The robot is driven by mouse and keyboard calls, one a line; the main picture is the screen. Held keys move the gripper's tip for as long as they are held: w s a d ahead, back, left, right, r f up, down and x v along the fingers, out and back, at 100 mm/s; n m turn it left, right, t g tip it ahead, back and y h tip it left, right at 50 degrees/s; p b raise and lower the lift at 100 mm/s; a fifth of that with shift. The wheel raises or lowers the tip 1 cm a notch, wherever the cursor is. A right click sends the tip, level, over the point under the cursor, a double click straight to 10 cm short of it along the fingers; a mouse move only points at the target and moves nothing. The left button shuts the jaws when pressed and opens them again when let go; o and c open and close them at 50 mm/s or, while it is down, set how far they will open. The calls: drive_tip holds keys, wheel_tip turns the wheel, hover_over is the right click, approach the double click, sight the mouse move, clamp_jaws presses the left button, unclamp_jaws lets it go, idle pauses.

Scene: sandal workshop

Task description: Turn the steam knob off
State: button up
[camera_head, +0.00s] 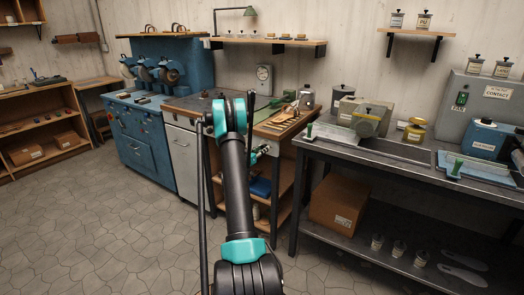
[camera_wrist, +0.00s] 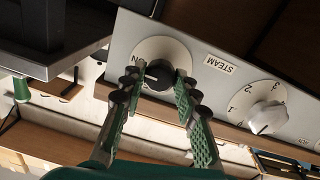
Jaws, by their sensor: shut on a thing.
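In the wrist view the dark steam knob (camera_wrist: 157,75) sits on a round white dial on a grey panel. The word STEAM is printed to its right and ON at the dial's left edge. The fingers cover part of the dial's lower rim. In the head view my gripper (camera_head: 260,154) is low beside the wooden-topped bench, and the knob cannot be made out there.
A second dial with a light knob (camera_wrist: 267,118) and numbers is right of the steam dial. In the head view a grey table (camera_head: 400,160) with tins and a box below stands to the right. A blue cabinet (camera_head: 140,150) stands left. Open floor lies at front left.

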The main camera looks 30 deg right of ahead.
drive_tip(key=c, duration=0.3)
drive_tip(key=shift+f+n+t, duration=0.1)
drive_tip(key=shift+n+t, duration=0.4)
drive_tip(key=shift+n, duration=8.7)
drive_tip(key=o, duration=1.1)
drive_tip(key=shift+o, duration=0.2)
